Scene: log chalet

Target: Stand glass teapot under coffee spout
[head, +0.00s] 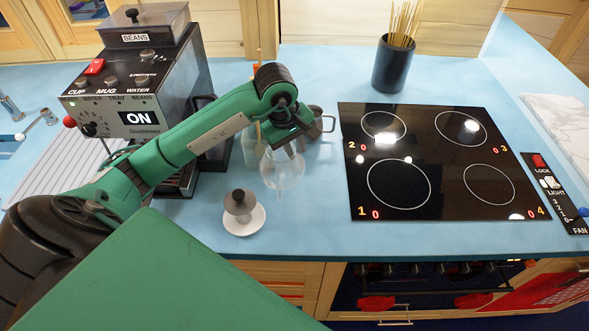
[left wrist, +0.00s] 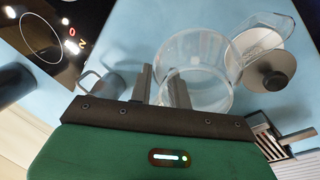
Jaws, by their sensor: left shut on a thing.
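The clear glass teapot (head: 284,170) is under my left gripper (head: 290,138) on the blue counter, right of the coffee machine (head: 140,80). In the left wrist view the teapot (left wrist: 205,62) lies just beyond the fingertips (left wrist: 164,85), which are shut on it near its edge. The exact grip spot is unclear, and I cannot tell whether the teapot touches the counter. The machine's display reads ON. My left arm crosses in front of the machine and hides its spout. My right gripper is not in view.
A dark-knobbed thing (head: 239,201) stands on a white saucer (head: 244,221) near the counter's front edge. A metal jug (head: 321,122) stands behind the gripper. The black hob (head: 436,160) is to the right, and a dark pot of sticks (head: 394,65) is at the back.

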